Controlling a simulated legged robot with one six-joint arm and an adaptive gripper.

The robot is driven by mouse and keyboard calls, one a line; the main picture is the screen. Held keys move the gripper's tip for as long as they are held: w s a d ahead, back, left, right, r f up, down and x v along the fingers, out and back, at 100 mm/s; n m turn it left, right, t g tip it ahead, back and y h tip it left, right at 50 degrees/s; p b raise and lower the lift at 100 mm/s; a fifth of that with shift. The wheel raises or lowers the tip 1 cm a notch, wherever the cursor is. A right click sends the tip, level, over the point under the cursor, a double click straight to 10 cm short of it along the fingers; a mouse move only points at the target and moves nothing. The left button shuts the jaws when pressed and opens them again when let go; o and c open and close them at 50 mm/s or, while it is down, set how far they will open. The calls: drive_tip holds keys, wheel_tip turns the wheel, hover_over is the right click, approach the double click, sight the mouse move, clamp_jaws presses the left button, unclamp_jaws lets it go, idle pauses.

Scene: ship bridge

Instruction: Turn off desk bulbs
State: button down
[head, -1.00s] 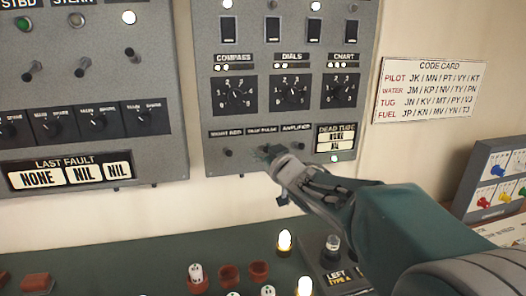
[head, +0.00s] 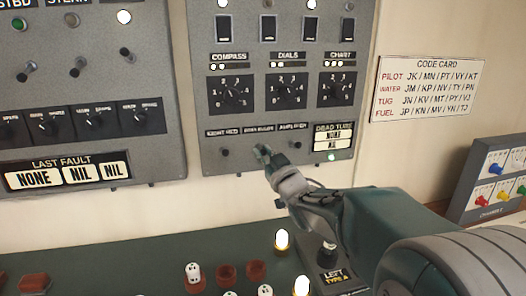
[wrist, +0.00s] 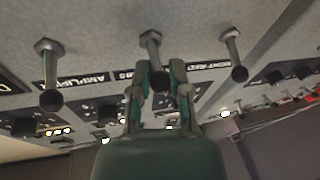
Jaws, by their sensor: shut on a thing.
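Two lit desk bulbs, one (head: 283,240) at the back of the green desk (head: 110,235) and one (head: 302,286) nearer, glow in the head view. My gripper (head: 262,153) is at the lower row of the right grey panel. It is shut on the middle toggle lever, whose stem (wrist: 151,48) and black tip show between my fingers (wrist: 160,76) in the wrist view. The middle label is too blurred to read surely.
A green light (head: 332,157) glows below the "DEAD TUBE" plate. A code card (head: 427,89) hangs right; a box of coloured knobs (head: 496,180) stands below it.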

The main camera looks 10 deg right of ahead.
wheel_tip(320, 180, down, 2)
drive_tip(key=n+t+y, duration=0.1)
drive_tip(key=t, duration=0.2)
drive_tip(key=shift+w, duration=0.1)
drive_tip(key=shift+w+f+n+t+y, duration=0.1)
drive_tip(key=shift+f+n+t+y, duration=0.25)
drive_tip(key=shift+n+t+y, duration=0.45)
drive_tip(key=shift+y, duration=0.3)
drive_tip(key=c, duration=0.6)
unclamp_jaws()
drive_tip(key=shift+c, duration=0.2)
drive_tip(key=shift+o, duration=0.3)
